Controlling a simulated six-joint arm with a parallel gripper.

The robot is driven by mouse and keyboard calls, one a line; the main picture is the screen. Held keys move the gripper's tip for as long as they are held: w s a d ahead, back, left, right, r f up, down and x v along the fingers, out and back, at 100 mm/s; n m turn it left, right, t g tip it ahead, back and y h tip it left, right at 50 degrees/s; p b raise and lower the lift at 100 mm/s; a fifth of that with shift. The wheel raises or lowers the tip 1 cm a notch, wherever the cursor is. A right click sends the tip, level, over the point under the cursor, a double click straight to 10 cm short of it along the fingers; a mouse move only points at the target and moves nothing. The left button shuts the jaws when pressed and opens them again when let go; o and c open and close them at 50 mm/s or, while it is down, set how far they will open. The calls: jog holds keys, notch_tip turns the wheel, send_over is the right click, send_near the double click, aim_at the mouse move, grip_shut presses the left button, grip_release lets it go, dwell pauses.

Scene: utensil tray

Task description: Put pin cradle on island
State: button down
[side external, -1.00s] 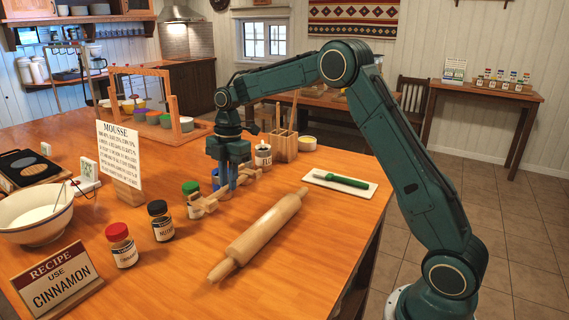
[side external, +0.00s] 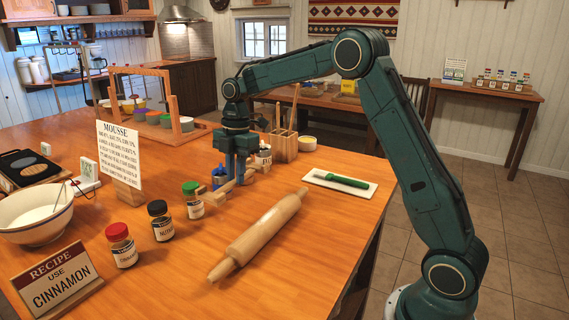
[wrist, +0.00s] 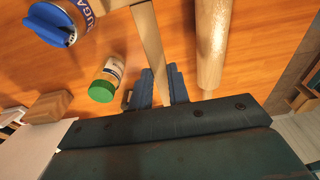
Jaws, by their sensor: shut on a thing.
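The pin cradle (side external: 224,188) is a pale wooden bar with a crosspiece, partly hidden by my gripper and the jars. My gripper (side external: 231,181) is shut on it, low over the wooden island (side external: 330,215). In the wrist view the cradle's bar (wrist: 150,40) runs up from between my blue fingers (wrist: 154,90). I cannot tell whether the cradle touches the island. A wooden rolling pin (side external: 258,235) lies on the island to the front right, apart from the cradle.
A green-lidded jar (side external: 193,201) stands just left of the cradle, and a blue-lidded jar (wrist: 52,26) is close too. Black-lidded (side external: 160,222) and red-lidded (side external: 122,246) jars stand further left. A utensil holder (side external: 284,146) is behind; a white tray (side external: 318,177) lies right.

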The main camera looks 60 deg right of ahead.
jog(key=s+r, duration=0.6)
jog(key=s, duration=0.4)
notch_tip(320, 180, up, 2)
send_over(314, 253)
jog(key=shift+d+r, duration=0.15)
jog(key=shift+r, duration=0.05)
notch_tip(314, 253, down, 16)
jog(key=shift+f, duration=0.15)
jog(key=shift+f, duration=0.1)
jog(key=shift+f, duration=1.75)
jog(key=shift+f, duration=0.15)
